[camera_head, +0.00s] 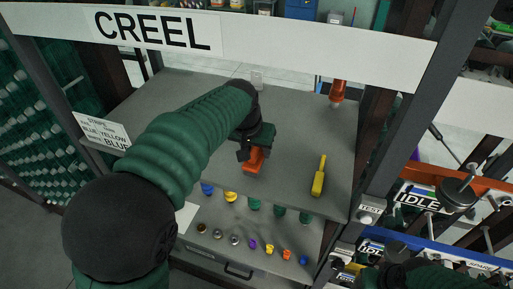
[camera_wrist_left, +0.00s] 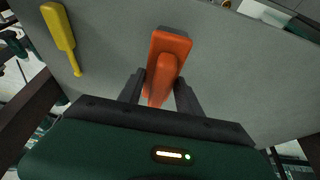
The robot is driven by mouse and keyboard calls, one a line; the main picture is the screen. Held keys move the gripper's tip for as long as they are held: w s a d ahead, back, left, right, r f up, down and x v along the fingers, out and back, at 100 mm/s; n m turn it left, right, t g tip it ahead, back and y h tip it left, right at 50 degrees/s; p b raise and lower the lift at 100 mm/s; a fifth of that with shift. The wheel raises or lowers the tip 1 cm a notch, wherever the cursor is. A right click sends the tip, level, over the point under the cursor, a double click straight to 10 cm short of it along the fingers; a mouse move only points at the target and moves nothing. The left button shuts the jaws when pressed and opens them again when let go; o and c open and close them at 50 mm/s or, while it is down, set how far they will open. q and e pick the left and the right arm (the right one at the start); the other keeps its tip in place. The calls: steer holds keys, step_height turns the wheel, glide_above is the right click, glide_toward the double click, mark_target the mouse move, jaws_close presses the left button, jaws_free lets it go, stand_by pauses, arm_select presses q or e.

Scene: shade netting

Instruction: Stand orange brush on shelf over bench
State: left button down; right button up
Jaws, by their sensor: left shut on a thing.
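My left gripper (camera_head: 249,152) reaches in over the grey shelf (camera_head: 297,140) and is shut on the orange brush (camera_head: 254,161). The left wrist view shows the orange brush (camera_wrist_left: 168,52) between the dark fingers (camera_wrist_left: 160,90), its broad block away from the gripper and its narrower part towards it. The grey shelf surface (camera_wrist_left: 225,80) is behind it. Whether the brush touches the shelf I cannot tell. Part of my right arm shows at the lower right of the head view; its jaws are not clear.
A yellow tool (camera_head: 319,178) lies on the shelf right of the brush. An orange-red item (camera_head: 338,91) is at the shelf's back right. Several coloured bobbins (camera_head: 253,243) stand on the bench below. A dark post (camera_head: 381,140) bounds the right side, and the CREEL sign (camera_head: 230,38) spans above.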

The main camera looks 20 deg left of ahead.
mark_target(259, 155)
arm_select(q)
steer(key=f+p, duration=0.1)
steer(key=a+f+p, duration=0.1)
steer(key=f, duration=0.1)
steer(key=shift+w+f, duration=0.1)
steer(key=shift+w, duration=0.05)
steer(key=shift+d+f, duration=0.1)
steer(key=shift+d, duration=0.35)
steer(key=c, duration=1.1)
jaws_free()
steer(key=shift+d, duration=0.2)
steer(key=shift+o, duration=1.4)
steer(key=shift+d, duration=0.25)
steer(key=shift+a, duration=0.4)
steer(key=shift+a+r+b, duration=0.15)
steer(key=shift+r+b, duration=0.2)
steer(key=b+v, duration=0.1)
steer(key=v, duration=0.6)
steer(key=b+v, duration=0.1)
steer(key=v, duration=0.3)
steer(key=shift+s+d+r+b, duration=0.1)
steer(key=shift+s+d+b, duration=0.25)
steer(key=shift+w+a, duration=0.1)
steer(key=shift+a, duration=0.05)
